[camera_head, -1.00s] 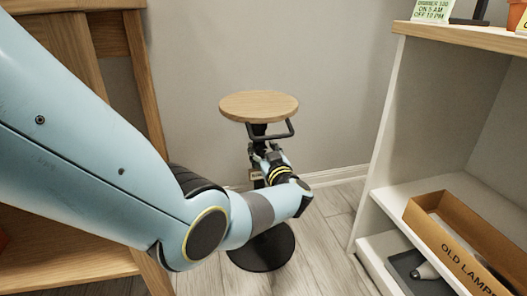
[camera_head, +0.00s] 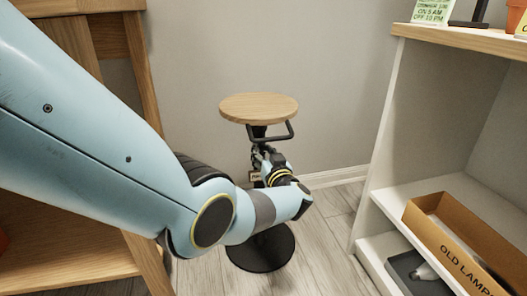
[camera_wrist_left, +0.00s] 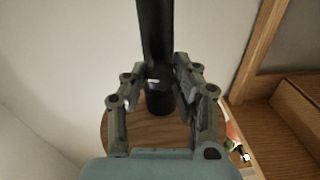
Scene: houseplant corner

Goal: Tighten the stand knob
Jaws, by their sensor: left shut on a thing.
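The stand has a round wooden top (camera_head: 259,107), a black post and a round black base (camera_head: 262,252) on the floor. A black bar handle (camera_head: 285,136) hangs under the top. My left gripper (camera_head: 262,153) is at the post just below the top. In the left wrist view my left gripper (camera_wrist_left: 157,76) has a finger on each side, closed on the dark stand knob (camera_wrist_left: 158,75) in front of the post (camera_wrist_left: 155,30). The fingers hide most of the knob. The wooden top (camera_wrist_left: 150,133) shows behind the fingers there. My right gripper is not in view.
A wooden shelf unit (camera_head: 135,80) stands at the left, close to my arm. A white shelf (camera_head: 385,150) at the right holds a box marked OLD LAMPS (camera_head: 455,247). A small tag (camera_head: 255,176) shows by the post. Wall lies behind the stand.

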